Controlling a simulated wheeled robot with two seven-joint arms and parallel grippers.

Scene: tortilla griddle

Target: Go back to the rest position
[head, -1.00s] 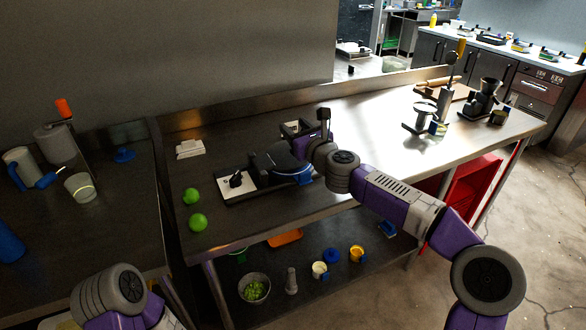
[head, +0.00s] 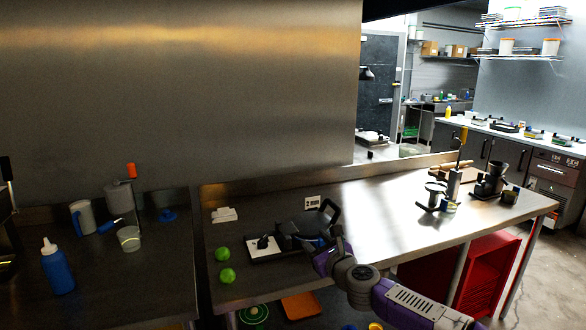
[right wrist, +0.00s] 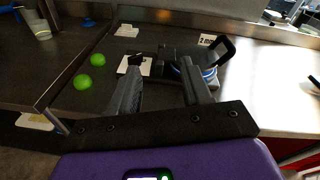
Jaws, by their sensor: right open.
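My right gripper (right wrist: 160,90) is open in the right wrist view, its two dark fingers apart with nothing held between them. It points toward the black tortilla griddle (right wrist: 180,62), which lies beyond the fingertips. In the head view my right arm comes in from the lower right and ends in front of the griddle (head: 296,236). The griddle's black handle (head: 331,214) stands up at its right, and it also shows in the right wrist view (right wrist: 226,48). Whether the fingers touch the griddle I cannot tell. My left gripper is out of view.
Two green balls (head: 227,275) lie left of the griddle on the steel table (head: 385,210). White folded cloths (head: 224,214) lie behind them. A blue bottle (head: 57,268) and a clear cup (head: 129,239) stand on the left counter. The table's middle right is clear.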

